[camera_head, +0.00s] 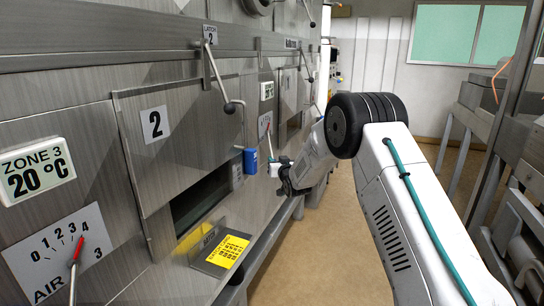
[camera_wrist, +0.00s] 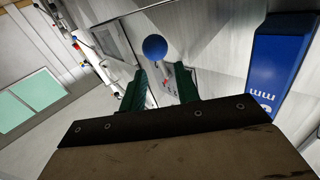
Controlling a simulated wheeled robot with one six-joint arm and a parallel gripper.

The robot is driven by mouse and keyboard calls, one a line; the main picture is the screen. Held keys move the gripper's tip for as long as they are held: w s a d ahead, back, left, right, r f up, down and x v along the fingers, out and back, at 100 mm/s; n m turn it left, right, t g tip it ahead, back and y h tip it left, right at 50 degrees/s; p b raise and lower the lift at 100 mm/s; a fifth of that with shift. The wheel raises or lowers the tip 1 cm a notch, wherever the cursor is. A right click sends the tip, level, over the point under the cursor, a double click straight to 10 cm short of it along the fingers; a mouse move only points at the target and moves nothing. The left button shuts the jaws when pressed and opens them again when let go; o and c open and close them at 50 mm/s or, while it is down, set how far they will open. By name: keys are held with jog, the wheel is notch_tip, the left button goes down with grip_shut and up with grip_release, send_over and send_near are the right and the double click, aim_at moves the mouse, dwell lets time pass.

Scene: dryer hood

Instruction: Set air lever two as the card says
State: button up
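The second air dial plate (camera_head: 264,124), with a thin lever, is on the machine front beyond the panel marked 2; its marks are too small to read. My gripper (camera_head: 282,178) is close to the machine front, below that plate and beside a blue box (camera_head: 250,161). In the wrist view my gripper (camera_wrist: 160,88) is open, its two green fingers apart with nothing held. A blue ball (camera_wrist: 154,47) shows just beyond the fingertips; I cannot tell whether it touches them. A yellow card (camera_head: 228,250) lies on a sloped ledge; its text is unreadable.
The nearer air dial (camera_head: 60,250), marked 3, has a red-tipped lever near 4. The blue box also shows at right in the wrist view (camera_wrist: 275,70). A latch lever (camera_head: 222,85) hangs above panel 2. Racks (camera_head: 510,160) stand at right; the floor (camera_head: 345,240) between is clear.

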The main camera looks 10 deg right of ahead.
aim_at(272, 155)
jog(key=w, duration=0.6)
jog(key=shift+w+a, duration=0.2)
jog(key=shift+a, duration=0.1)
grip_shut()
